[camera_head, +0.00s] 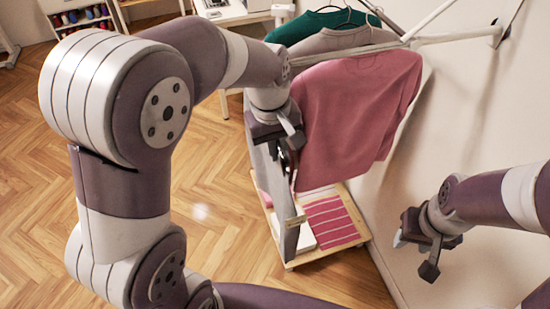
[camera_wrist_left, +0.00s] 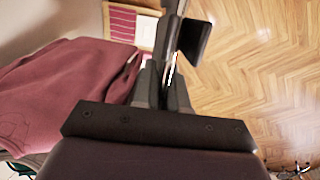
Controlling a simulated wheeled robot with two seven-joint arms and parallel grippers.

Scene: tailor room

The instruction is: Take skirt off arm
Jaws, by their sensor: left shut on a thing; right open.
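A narrow grey piece (camera_head: 284,205), seen nearly edge-on, looks like the skirt and hangs below my left gripper (camera_head: 290,150). My left gripper is shut on it, beside the left edge of the pink garment. In the left wrist view the held piece (camera_wrist_left: 166,35) runs up from between the fingers (camera_wrist_left: 163,85). The white rack arm (camera_head: 440,36) comes out from the wall with garments hanging along it. The held piece appears apart from this arm. My right gripper (camera_head: 414,255) is open and empty near the wall at the right.
A pink garment (camera_head: 355,105) hangs on the rack, with grey (camera_head: 345,40) and green (camera_head: 305,27) garments behind it. Below is a low wooden stand (camera_head: 345,252) with striped red cloth (camera_head: 330,222). The wood floor (camera_head: 215,225) on the left is clear.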

